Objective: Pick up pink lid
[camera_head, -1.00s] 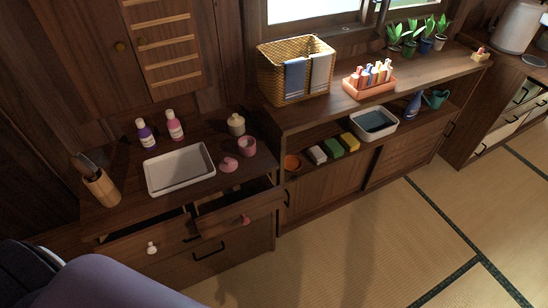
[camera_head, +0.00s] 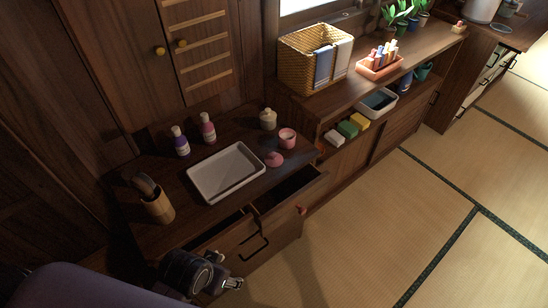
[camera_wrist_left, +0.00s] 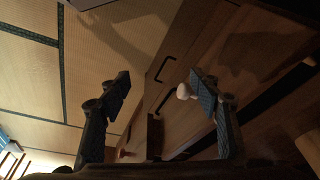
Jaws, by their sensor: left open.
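The pink lid (camera_head: 274,159) lies on the dark wooden cabinet top, between the white tray (camera_head: 206,191) and the pink cup (camera_head: 287,138). My left gripper (camera_head: 238,284) is in front of the cabinet at the lower middle of the head view, low and well away from the lid. In the left wrist view the left gripper (camera_wrist_left: 160,92) is open, with its two fingers wide apart and nothing between them. The lid does not show in the wrist view. My right gripper is not in view.
Two drawers stand partly open at the cabinet front; the right one (camera_head: 292,190) juts out below the lid. Two bottles (camera_head: 180,142), a cream jar (camera_head: 268,119) and a wooden utensil holder (camera_head: 158,207) stand on the cabinet top. The tatami floor (camera_head: 370,225) is clear.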

